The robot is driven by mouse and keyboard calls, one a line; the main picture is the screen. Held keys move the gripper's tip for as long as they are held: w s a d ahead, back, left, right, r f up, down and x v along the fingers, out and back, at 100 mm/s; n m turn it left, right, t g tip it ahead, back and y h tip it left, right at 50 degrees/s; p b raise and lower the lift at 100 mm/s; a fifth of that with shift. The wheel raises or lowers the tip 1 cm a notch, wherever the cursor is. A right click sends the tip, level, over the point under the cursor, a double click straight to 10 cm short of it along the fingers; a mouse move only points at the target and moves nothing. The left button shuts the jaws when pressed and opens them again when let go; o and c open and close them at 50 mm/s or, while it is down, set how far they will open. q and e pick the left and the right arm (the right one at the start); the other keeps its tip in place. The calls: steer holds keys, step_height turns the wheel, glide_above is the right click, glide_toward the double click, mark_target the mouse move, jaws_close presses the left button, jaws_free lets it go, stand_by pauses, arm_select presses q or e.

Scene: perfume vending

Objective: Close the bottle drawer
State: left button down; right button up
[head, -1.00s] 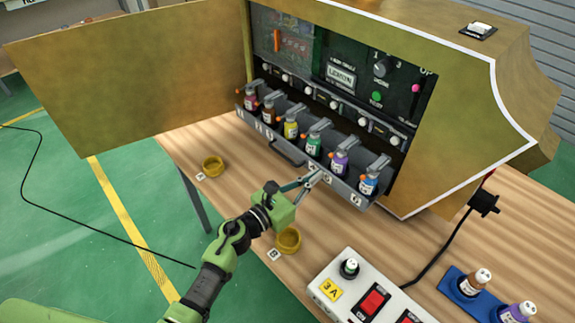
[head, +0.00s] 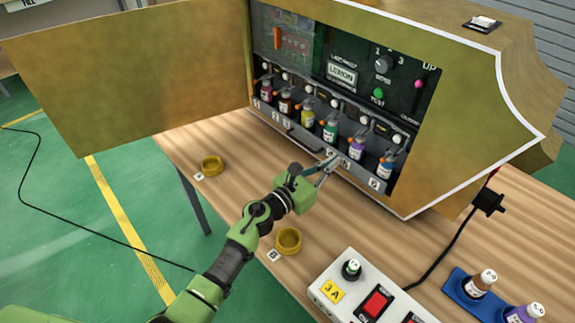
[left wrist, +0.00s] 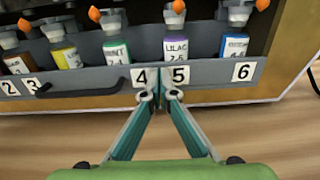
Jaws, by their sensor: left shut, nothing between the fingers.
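The bottle drawer (head: 360,178) is a grey tray with a row of small coloured bottles, set at the lower front of the gold machine. In the head view its front sits close to the machine's opening. Its front panel (left wrist: 212,76) carries number labels and spans the left wrist view. My left gripper (head: 334,160) is shut and empty, with its fingertips (left wrist: 160,96) at the panel by labels 4 and 5, seemingly touching it. The black drawer handle (left wrist: 85,86) is to the left of the fingertips. My right gripper is out of view.
The machine's door (head: 130,80) stands wide open at the left. Two yellow rings (head: 288,241) lie on the wooden table. A white switch box (head: 345,296) and a blue tray (head: 462,293) with two bottles are at the front right.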

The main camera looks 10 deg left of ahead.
mark_target(347, 152)
arm_select(q)
steer(key=shift+b+x, duration=0.35)
steer(key=shift+x, duration=0.6)
steer(key=shift+b+x, duration=1.15)
steer(key=shift+x, duration=1.2)
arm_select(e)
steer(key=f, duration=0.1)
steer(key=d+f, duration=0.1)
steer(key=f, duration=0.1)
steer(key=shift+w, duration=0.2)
arm_select(q)
steer(key=shift+s+a+p, duration=0.2)
steer(key=shift+s+p, duration=0.1)
steer(key=shift+p, duration=0.05)
steer(key=p+v, duration=0.2)
steer(key=v, duration=0.9)
steer(key=shift+w, duration=0.1)
steer(key=shift+a, duration=0.1)
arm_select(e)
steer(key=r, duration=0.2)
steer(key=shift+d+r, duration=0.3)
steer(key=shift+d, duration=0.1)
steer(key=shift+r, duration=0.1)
